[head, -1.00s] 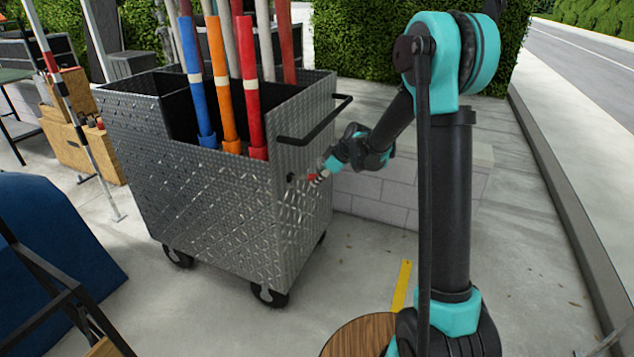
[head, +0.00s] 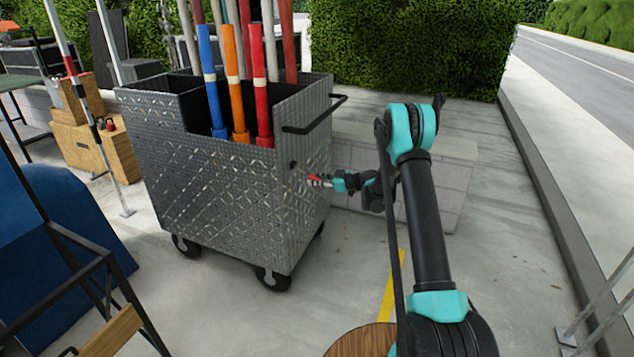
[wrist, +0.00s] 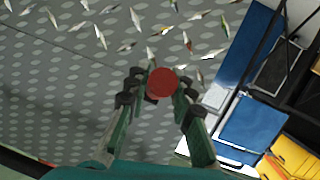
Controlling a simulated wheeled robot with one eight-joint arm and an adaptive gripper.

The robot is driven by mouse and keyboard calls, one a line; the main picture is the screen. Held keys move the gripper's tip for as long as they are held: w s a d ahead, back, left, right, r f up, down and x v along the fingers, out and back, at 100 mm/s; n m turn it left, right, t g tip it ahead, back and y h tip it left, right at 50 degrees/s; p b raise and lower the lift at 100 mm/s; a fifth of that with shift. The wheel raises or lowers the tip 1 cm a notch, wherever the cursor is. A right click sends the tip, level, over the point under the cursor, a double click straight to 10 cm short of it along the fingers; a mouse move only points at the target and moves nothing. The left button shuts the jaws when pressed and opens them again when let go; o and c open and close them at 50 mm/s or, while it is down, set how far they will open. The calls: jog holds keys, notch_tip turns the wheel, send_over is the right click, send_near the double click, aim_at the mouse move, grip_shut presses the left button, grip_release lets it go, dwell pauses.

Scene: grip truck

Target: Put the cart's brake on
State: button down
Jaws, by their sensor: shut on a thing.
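The cart (head: 220,200) is a diamond-plate metal bin on dark casters, with a black push handle (head: 315,122) at its right end. A red knob (wrist: 161,83) shows close up between my fingers in the wrist view. In the head view, red (head: 314,180) shows at my fingertips beside the cart's right end, just below and right of a small dark pivot (head: 293,165). My gripper (head: 324,182) is shut on this red knob, which looks like the brake lever's end. The lever's shaft is mostly hidden.
Blue, orange and red poles (head: 235,95) stand in the cart. A low block wall (head: 435,170) is behind my arm. A blue covered object (head: 70,230) and a black frame (head: 100,280) are at the left. A yellow floor strip (head: 392,285) lies on open concrete.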

jog(key=shift+w+a+f+t+y, duration=0.15)
jog(key=shift+a+f+t+y, duration=0.2)
jog(key=shift+f+y, duration=0.35)
jog(key=c, duration=1.3)
grip_release()
jog(key=shift+f, duration=0.1)
jog(key=v, duration=1.2)
